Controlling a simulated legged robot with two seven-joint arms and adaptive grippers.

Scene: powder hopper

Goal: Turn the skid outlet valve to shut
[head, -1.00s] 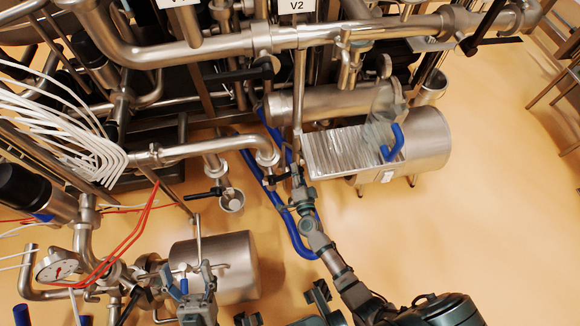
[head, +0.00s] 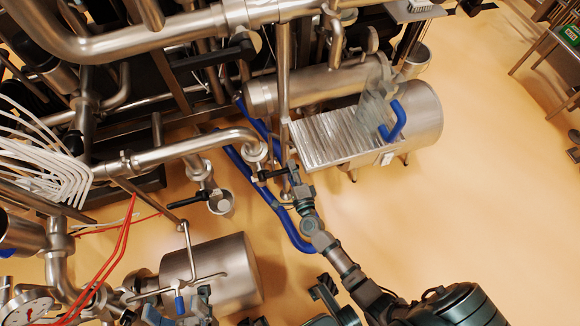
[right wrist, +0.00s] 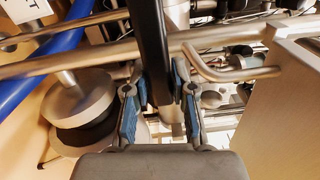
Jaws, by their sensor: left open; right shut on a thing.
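A black lever handle (head: 273,174) sits on the end of a steel pipe, by the blue hose; I take it to be the skid outlet valve's. My right gripper (head: 290,172) reaches it from the lower right. In the right wrist view a black bar (right wrist: 152,45) stands between the blue-padded fingers of this gripper (right wrist: 157,92), which is shut on it. The valve body is partly hidden, and its exact setting is unclear. My left gripper (head: 180,312) is open at the bottom edge, in front of a steel cylinder (head: 222,272), apart from the handle.
A blue hose (head: 285,225) curves beside the right arm. Another black-handled valve (head: 190,196) stands to the left. A ribbed steel tray (head: 335,140) and a horizontal tank (head: 420,115) lie to the right.

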